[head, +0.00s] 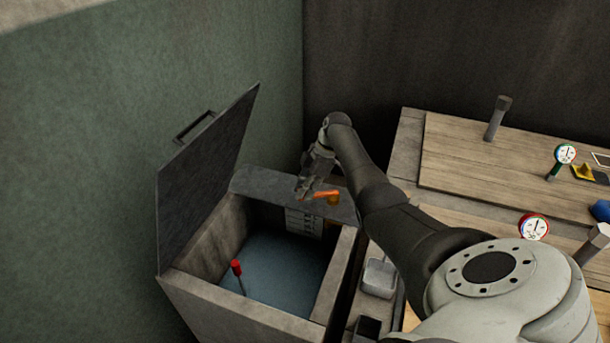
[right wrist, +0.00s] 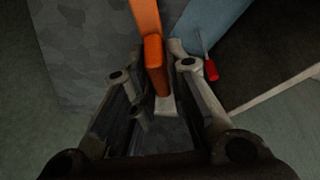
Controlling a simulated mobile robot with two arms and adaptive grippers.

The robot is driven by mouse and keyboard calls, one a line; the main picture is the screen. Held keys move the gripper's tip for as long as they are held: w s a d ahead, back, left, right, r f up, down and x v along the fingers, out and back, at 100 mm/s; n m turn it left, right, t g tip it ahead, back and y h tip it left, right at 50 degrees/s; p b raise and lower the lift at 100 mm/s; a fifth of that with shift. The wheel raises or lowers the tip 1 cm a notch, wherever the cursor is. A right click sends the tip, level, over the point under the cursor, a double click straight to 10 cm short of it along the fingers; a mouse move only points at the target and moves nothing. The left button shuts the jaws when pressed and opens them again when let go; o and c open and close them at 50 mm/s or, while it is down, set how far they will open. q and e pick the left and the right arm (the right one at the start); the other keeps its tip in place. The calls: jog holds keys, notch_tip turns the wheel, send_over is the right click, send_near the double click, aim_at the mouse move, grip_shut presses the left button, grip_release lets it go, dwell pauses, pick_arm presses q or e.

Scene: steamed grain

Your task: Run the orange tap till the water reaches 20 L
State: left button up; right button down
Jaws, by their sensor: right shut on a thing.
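The orange tap (head: 327,195) sits on the grey ledge at the back of an open tank (head: 247,318). My right gripper (head: 303,193) reaches over the ledge and is shut on the orange tap's handle; the handle also shows between its fingers (right wrist: 157,88) in the right wrist view (right wrist: 155,65). Blue-grey water (head: 275,268) covers the tank's inside. A pale level scale (head: 301,221) stands on the back inner wall, its numbers too small to read. My left gripper is not in view.
The tank's dark lid (head: 205,170) stands open at the left. A small grey container (head: 379,277) stands right of the tank. Wooden boards (head: 470,155) with round gauges (head: 566,154) lie at the right.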

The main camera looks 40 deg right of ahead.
aim_at(320, 194)
jog(key=c, duration=1.5)
grip_release()
jog(key=v, duration=1.2)
